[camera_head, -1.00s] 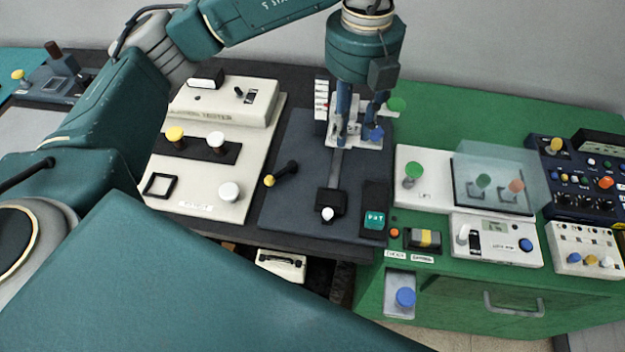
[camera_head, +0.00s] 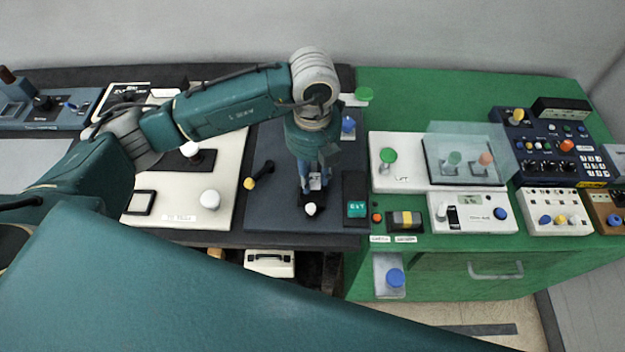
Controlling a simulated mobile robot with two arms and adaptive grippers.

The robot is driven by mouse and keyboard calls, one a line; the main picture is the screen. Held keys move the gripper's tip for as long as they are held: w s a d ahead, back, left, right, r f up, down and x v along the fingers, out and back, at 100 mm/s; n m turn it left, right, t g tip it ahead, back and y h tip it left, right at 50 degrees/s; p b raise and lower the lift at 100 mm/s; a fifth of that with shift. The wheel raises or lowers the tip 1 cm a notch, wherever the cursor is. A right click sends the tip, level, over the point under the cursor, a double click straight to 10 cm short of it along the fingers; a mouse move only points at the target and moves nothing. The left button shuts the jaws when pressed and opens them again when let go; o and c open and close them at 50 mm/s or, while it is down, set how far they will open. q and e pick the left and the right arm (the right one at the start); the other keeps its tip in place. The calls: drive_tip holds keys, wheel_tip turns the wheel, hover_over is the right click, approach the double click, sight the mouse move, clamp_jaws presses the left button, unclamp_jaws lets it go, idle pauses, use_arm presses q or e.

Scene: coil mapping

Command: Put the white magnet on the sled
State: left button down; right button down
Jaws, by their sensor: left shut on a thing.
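My left gripper (camera_head: 313,188) reaches down over the sled (camera_head: 306,197), a small black carriage near the front of the dark grey plate (camera_head: 275,210). It is shut on a small pale piece (camera_head: 315,181), seemingly the white magnet, mostly hidden between the fingers. I cannot tell whether the piece touches the sled. A white knob (camera_head: 311,209) shows at the sled's front, just before the fingertips. My right gripper is not in view.
A blue knob (camera_head: 348,125) stands behind. A clear cover (camera_head: 465,150) is farther right.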

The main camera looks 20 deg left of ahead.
sight(312, 178)
use_arm(q)
wheel_tip(312, 178, down, 3)
drive_tip(key=shift+r, duration=0.2)
drive_tip(key=shift+f, duration=0.3)
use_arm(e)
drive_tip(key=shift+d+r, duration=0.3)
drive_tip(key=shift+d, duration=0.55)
use_arm(q)
drive_tip(key=shift+f, duration=0.2)
drive_tip(key=c, duration=1.4)
unclamp_jaws()
drive_tip(key=shift+o, duration=0.2)
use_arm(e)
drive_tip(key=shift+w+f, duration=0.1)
